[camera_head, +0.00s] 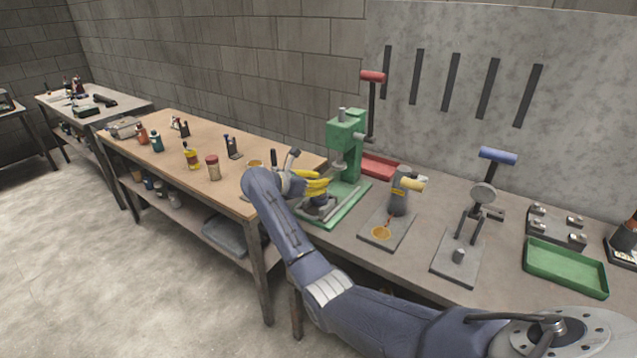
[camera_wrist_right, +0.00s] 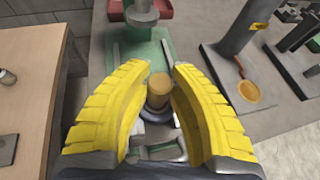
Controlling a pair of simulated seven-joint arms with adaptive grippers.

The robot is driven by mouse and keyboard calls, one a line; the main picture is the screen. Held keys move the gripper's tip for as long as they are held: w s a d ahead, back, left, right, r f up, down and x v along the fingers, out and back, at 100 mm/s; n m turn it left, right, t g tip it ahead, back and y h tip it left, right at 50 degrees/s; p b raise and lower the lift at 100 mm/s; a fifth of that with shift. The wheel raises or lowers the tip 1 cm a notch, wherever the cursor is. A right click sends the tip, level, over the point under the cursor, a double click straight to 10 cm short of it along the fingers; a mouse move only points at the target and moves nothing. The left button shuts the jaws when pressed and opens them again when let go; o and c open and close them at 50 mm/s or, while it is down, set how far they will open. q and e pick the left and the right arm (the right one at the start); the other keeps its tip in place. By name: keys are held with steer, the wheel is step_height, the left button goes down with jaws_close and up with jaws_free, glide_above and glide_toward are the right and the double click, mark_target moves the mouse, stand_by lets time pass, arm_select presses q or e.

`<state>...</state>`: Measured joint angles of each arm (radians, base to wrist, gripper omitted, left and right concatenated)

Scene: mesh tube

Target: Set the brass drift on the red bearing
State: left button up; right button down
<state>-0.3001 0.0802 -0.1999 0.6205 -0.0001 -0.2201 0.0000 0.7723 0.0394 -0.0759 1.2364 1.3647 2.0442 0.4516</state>
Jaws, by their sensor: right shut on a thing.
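The brass drift (camera_wrist_right: 158,88) is a short golden cylinder, seen nearly end-on between the yellow fingers of my right gripper (camera_wrist_right: 160,72) in the wrist view. The gripper is shut on it. In the head view the right gripper (camera_head: 316,186) is at the front of the green press (camera_head: 345,150), over its base, and the drift is not clear there. A dark round part (camera_wrist_right: 156,115) shows just below the drift; I cannot tell whether they touch. I cannot make out a red bearing; the fingers may hide it. My left gripper is out of view.
A grey post stand (camera_head: 400,195) with an orange ring (camera_head: 381,232) on its plate is right of the press. A lever stand (camera_head: 460,255) and green tray (camera_head: 565,267) are farther right. A red tray (camera_head: 380,165) lies behind. Several bottles stand on the wooden bench (camera_head: 135,125).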

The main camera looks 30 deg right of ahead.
steer(key=shift+f, duration=0.8)
stand_by(0.8)
steer(key=c, duration=1.1)
jaws_free()
steer(key=shift+c, duration=0.2)
steer(key=shift+a, duration=0.1)
